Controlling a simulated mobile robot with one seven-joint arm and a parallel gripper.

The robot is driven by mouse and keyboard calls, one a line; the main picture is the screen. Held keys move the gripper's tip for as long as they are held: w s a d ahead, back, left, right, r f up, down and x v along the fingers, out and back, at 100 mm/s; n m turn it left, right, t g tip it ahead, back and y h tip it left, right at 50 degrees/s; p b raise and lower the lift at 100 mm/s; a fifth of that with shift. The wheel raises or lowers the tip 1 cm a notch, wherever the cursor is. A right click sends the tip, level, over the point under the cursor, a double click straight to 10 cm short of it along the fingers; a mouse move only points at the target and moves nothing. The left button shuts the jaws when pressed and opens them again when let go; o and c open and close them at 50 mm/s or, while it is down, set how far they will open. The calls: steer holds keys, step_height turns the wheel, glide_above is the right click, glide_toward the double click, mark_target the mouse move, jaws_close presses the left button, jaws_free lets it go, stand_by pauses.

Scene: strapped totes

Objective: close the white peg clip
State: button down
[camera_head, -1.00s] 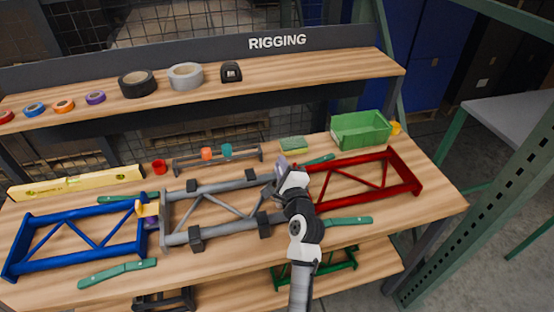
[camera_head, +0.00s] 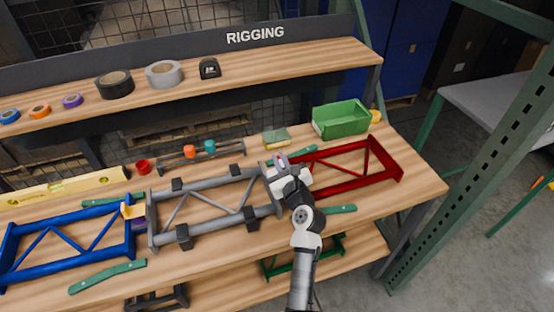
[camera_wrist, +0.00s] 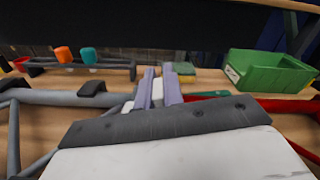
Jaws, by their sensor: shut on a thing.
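The white peg clip (camera_wrist: 157,93) shows in the wrist view as a narrow white piece between the two lavender fingers of my gripper (camera_wrist: 159,88). My gripper is shut on it. In the head view my gripper (camera_head: 281,160) is at the joint where the right end of the grey truss frame (camera_head: 200,237) meets the red truss frame (camera_head: 335,188). My white wrist housing hides most of the clip and the joint there, so I cannot tell the clip's angle.
A yellow clip (camera_head: 132,211) sits at the blue frame's (camera_head: 70,216) joint with the grey one. A green bin (camera_head: 340,120) stands behind right, beside a sponge (camera_head: 276,137). A low rack (camera_head: 200,153) is behind the grey frame.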

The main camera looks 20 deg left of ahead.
steer(key=shift+w+d+f+m, duration=0.15)
steer(key=shift+d+f+m, duration=0.1)
steer(key=shift+m, duration=0.55)
steer(key=c, duration=1.5)
jaws_free()
steer(key=shift+a+f, duration=0.1)
